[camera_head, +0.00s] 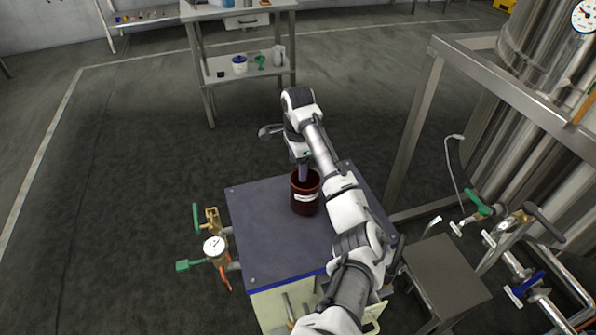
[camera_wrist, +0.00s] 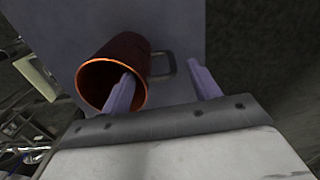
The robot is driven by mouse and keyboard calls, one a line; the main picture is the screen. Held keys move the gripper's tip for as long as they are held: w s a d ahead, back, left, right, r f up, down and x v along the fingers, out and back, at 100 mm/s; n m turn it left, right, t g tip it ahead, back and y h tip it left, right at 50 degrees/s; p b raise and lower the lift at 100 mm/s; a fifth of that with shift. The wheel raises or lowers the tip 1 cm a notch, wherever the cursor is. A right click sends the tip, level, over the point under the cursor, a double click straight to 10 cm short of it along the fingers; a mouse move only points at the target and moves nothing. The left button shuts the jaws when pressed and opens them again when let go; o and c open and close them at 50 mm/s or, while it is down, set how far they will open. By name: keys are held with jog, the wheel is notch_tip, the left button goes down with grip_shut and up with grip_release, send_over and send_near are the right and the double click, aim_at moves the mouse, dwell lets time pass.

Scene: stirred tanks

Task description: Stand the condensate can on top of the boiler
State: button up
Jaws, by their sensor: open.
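The condensate can (camera_head: 305,204) is dark red-brown with a white label. It stands upright on the flat grey top of the boiler (camera_head: 262,245), near the middle. In the wrist view, the can (camera_wrist: 130,60) shows its open mouth with an orange rim and a handle on its right side. My gripper (camera_head: 302,175) is over the can, pointing down. It also shows in the wrist view (camera_wrist: 165,88), with its fingers apart. One finger overlaps the can's mouth and seems to be inside it. The other is outside, beyond the handle. Nothing is visibly clamped.
A gauge (camera_head: 214,247) and green-handled valves (camera_head: 197,218) stick out at the boiler's left. A small metal stand (camera_head: 445,275) and steel tank frame (camera_head: 415,120) stand at the right. A workbench (camera_head: 240,12) is at the back, with open floor between.

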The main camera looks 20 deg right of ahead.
notch_tip(320, 180, up, 9)
jog(key=p, duration=0.2)
jog(key=shift+r, duration=0.1)
